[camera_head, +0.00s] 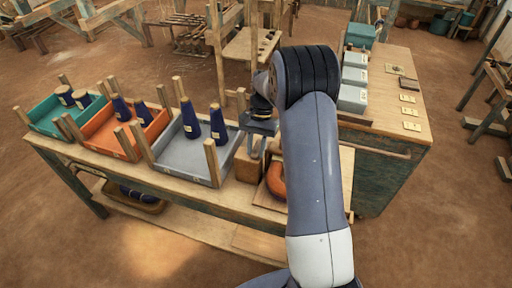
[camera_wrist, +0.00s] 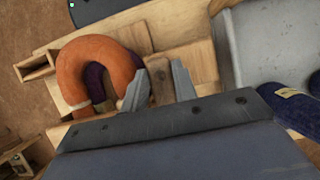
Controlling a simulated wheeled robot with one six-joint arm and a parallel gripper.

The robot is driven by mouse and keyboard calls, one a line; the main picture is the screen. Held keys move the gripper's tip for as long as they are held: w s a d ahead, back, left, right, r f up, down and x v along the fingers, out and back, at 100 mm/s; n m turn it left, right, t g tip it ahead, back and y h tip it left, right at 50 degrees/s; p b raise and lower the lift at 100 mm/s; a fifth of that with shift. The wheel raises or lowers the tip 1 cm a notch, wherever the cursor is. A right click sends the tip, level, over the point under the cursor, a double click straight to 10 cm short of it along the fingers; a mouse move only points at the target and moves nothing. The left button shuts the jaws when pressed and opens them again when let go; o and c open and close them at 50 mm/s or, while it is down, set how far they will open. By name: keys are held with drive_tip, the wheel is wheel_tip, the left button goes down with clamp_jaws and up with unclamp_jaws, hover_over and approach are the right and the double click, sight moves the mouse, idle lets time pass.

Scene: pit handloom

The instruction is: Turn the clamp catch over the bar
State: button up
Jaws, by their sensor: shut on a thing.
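My gripper (camera_wrist: 160,88) is at the wooden fixture on the bench; its two grey fingers stand on either side of a small wooden piece (camera_wrist: 161,76), which looks like the clamp catch. The gripper is shut on it. An orange, curved, padded piece (camera_wrist: 98,52) lies beside the left finger, partly around something dark purple (camera_wrist: 97,82). A light wooden bar (camera_wrist: 185,55) runs next to the catch; how far the catch lies over it I cannot tell. In the head view my gripper (camera_head: 257,143) is above a wooden block (camera_head: 247,168), with the orange piece (camera_head: 275,182) partly behind my arm.
A grey tray (camera_head: 205,160) with dark blue cones stands just left of the fixture; orange (camera_head: 95,127) and teal (camera_head: 42,112) trays are further left. Behind on the right is another bench (camera_head: 388,112) with grey boxes (camera_head: 352,98). The earthen floor in front is clear.

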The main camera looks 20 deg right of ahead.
sight(260, 141)
idle(0.3)
drive_tip(key=o, duration=1)
drive_tip(key=b+v, duration=0.1)
drive_tip(key=v, duration=0.9)
drive_tip(key=shift+w+d+r, duration=0.15)
drive_tip(key=shift+d+r, duration=0.05)
drive_tip(key=shift+r, duration=0.15)
drive_tip(key=p+x, duration=0.1)
drive_tip(key=x, duration=1)
drive_tip(key=shift+a, duration=0.1)
drive_tip(key=shift+r, duration=0.1)
